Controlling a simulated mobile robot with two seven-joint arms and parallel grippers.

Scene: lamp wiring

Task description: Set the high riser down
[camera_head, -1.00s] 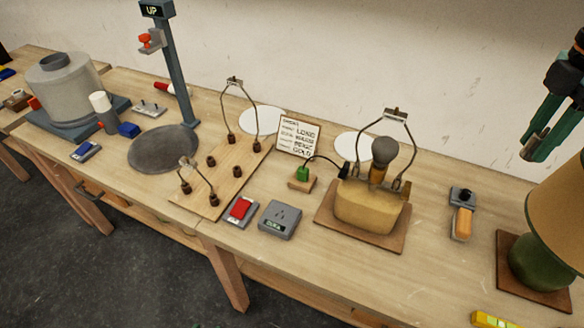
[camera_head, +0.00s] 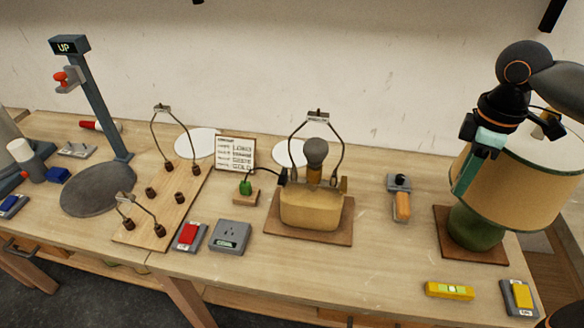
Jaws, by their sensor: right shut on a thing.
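My right gripper (camera_head: 468,176) comes in from the upper right, its teal fingers pointing down in front of the tan shade of the lamp (camera_head: 475,228) at the right. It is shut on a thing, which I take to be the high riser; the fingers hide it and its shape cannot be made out. The gripper is above the table, and I cannot tell whether it touches the shade. A small brass piece (camera_head: 548,124) shows above the shade's open top; I cannot tell what it belongs to. My left gripper is not in view.
The lamp base with bulb and harp (camera_head: 312,205) stands mid-table. A wooden peg board (camera_head: 165,205) with wire harps is left of it, beside a grey disc (camera_head: 97,190). An orange-handled tool (camera_head: 401,203) and yellow level (camera_head: 450,290) lie nearby. Bare tabletop (camera_head: 375,262) lies between.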

